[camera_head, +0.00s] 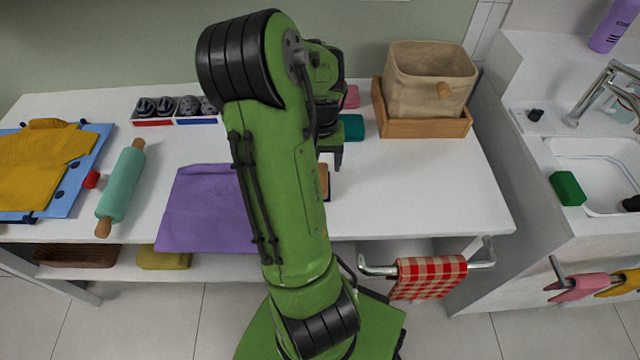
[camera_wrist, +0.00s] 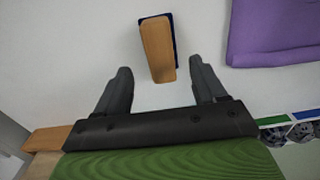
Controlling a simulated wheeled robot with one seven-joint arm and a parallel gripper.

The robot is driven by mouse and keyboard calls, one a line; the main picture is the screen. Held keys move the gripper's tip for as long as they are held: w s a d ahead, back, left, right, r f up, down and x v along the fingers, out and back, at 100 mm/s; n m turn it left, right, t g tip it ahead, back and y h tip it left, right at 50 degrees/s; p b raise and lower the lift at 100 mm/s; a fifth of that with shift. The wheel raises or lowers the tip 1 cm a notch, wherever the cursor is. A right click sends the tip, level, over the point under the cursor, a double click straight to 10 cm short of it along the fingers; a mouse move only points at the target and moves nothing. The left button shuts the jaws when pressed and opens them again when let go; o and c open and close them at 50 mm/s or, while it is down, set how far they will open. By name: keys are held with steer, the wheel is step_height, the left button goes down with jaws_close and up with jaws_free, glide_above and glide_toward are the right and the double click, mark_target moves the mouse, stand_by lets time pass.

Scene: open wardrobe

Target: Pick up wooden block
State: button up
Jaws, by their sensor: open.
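The wooden block (camera_wrist: 158,48) lies on the white table top, with a dark blue edge showing along one side. In the wrist view it sits just beyond and between the fingertips of my gripper (camera_wrist: 159,75), which is open and empty. In the head view the block (camera_head: 324,181) is mostly hidden behind my green arm; only a small brown strip shows. My gripper (camera_head: 333,158) is partly visible above the table beside that strip.
A purple cloth (camera_head: 200,209) lies left of the block. A wooden tray (camera_head: 425,126) with a beige basket (camera_head: 428,84) stands at the back right. A teal rolling pin (camera_head: 122,185) lies at left. The table's right front is clear.

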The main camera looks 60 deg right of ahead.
step_height(320, 180, down, 6)
steer(key=shift+b, duration=1)
steer(key=shift+r, duration=0.1)
steer(key=c, duration=1.2)
